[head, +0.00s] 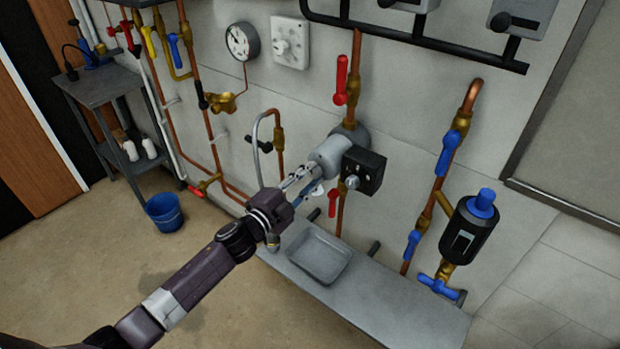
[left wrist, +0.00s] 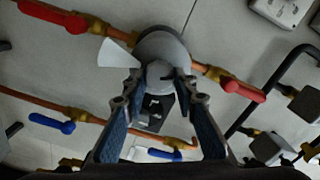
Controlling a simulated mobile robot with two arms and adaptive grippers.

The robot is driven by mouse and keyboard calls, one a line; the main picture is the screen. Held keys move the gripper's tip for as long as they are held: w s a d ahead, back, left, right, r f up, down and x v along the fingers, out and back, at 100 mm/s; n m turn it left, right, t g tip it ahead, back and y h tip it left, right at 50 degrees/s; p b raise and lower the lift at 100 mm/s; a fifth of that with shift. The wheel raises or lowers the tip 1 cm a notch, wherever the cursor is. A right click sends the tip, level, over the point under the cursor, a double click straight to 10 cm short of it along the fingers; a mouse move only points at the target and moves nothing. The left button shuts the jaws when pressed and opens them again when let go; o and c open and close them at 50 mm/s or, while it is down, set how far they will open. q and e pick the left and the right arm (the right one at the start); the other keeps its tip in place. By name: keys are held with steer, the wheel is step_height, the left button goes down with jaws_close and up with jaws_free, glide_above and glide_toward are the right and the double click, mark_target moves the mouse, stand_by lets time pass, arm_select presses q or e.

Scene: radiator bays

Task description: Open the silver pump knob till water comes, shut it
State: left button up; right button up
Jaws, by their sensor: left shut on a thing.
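The grey pump (head: 330,155) sits on the copper pipe in the middle of the wall, with a black box (head: 365,168) on its right side. In the left wrist view, the pump body (left wrist: 165,45) is just beyond my fingers. My left gripper (head: 308,174) is at the pump's front face. In the left wrist view, its fingers are on either side of the silver pump knob (left wrist: 160,76), shut on it. In the head view my gripper hides the knob. I see no water coming out. My right gripper is not in view.
A grey tray (head: 320,256) lies on the ledge (head: 405,310) below the pump. Red valve levers (head: 341,80) are above and below the pump. A black cylinder with a blue cap (head: 468,232) is at right. A blue bucket (head: 165,212) stands on the floor at left.

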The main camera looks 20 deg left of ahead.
arm_select(q)
steer(key=shift+m, duration=0.3)
steer(key=o, duration=1.1)
steer(key=v, duration=1.2)
steer(key=s+a+f+n+g+y, duration=0.2)
steer(key=s+f+n, duration=0.15)
steer(key=f, duration=0.85)
steer(key=s+a+f+n+g+y, duration=0.2)
steer(key=s+a+f+n, duration=0.15)
steer(key=f, duration=0.85)
steer(key=s+a+f+n+g+y, duration=0.25)
steer(key=s+f, duration=0.25)
steer(key=f, duration=0.6)
steer(key=s+d+f+n+g+b, duration=0.1)
steer(key=s+d+f+n+g, duration=0.25)
steer(key=s+f, duration=1.05)
steer(key=s+d+f+g, duration=0.1)
steer(key=s+f+g, duration=0.1)
steer(key=s, duration=0.5)
steer(key=s+d+f+n+g, duration=0.1)
steer(key=s+d+f+g, duration=0.1)
steer(key=s+f, duration=0.2)
steer(key=s+d+f+n+g, duration=0.1)
steer(key=s+d+f+g, duration=0.1)
steer(key=s, duration=0.9)
steer(key=shift+f+b, duration=0.3)
steer(key=shift+f, duration=0.1)
